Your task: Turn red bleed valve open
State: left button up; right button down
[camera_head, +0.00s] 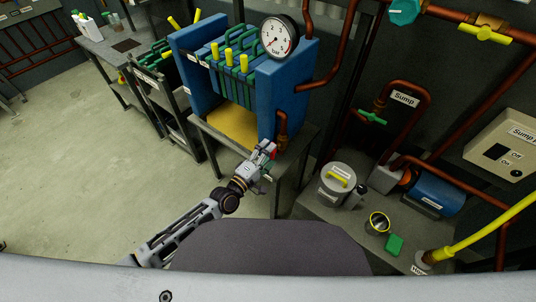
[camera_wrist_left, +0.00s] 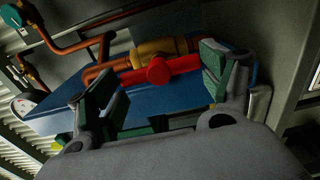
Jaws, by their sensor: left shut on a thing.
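The red bleed valve handle (camera_head: 273,154) shows as a small red patch at the front right corner of the blue filter press, partly hidden by my left gripper (camera_head: 264,152). In the left wrist view the red handle (camera_wrist_left: 158,71) lies across the space between the two finger pads of my left gripper (camera_wrist_left: 165,85), in front of a brass valve body (camera_wrist_left: 155,48) on a copper pipe. The fingers stand wide apart, with the handle's length held between them. My right gripper is in neither view.
The blue press (camera_head: 296,90) with a round gauge (camera_head: 279,36) stands above a grey table. Open floor lies to the left.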

pick_arm(q)
jog(key=o, duration=0.7)
jog(key=shift+o, duration=1.4)
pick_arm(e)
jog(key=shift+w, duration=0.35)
pick_arm(q)
jog(key=shift+s, duration=0.1)
jog(key=v, duration=1.2)
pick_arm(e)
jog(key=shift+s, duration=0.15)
pick_arm(q)
jog(key=shift+f, duration=0.15)
